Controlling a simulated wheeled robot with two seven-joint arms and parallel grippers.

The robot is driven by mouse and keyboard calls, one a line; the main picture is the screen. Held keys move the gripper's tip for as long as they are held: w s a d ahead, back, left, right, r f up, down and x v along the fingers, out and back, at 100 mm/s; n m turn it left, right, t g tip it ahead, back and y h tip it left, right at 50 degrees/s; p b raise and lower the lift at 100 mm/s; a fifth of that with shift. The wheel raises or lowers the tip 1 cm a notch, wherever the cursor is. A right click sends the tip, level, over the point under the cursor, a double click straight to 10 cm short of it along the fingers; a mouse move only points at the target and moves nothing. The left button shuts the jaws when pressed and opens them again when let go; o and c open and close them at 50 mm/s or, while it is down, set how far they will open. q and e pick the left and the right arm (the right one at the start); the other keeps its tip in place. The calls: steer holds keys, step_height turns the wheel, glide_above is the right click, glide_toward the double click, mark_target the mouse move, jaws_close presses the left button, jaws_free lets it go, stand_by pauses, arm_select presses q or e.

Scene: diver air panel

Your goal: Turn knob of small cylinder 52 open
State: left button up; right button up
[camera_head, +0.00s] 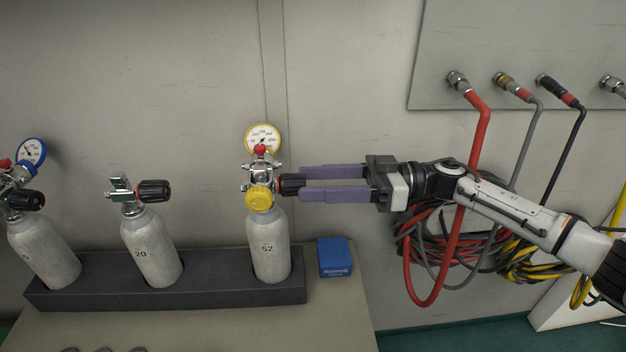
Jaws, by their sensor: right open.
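The small cylinder 52 (269,249) is a grey bottle standing in the dark rack. On its top are a valve with a yellow round cap, a red-topped fitting and a yellow-rimmed gauge (263,139). Its black knob (290,184) points right from the valve. My right gripper (301,184) comes in from the right with two purple fingers, one above the other. It is open, with its fingertips at the outer end of the knob; I cannot tell if they touch it. My left gripper is out of view.
Cylinder 20 (152,250) and another with a blue gauge (31,151) stand left in the rack (105,287). A blue box (334,258) sits right of the rack. Hoses (483,130) hang from a wall panel (540,45), with coils behind my right arm.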

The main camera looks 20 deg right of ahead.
steer(key=shift+w+a, duration=0.15)
steer(key=shift+a, duration=0.2)
steer(key=c, duration=1.1)
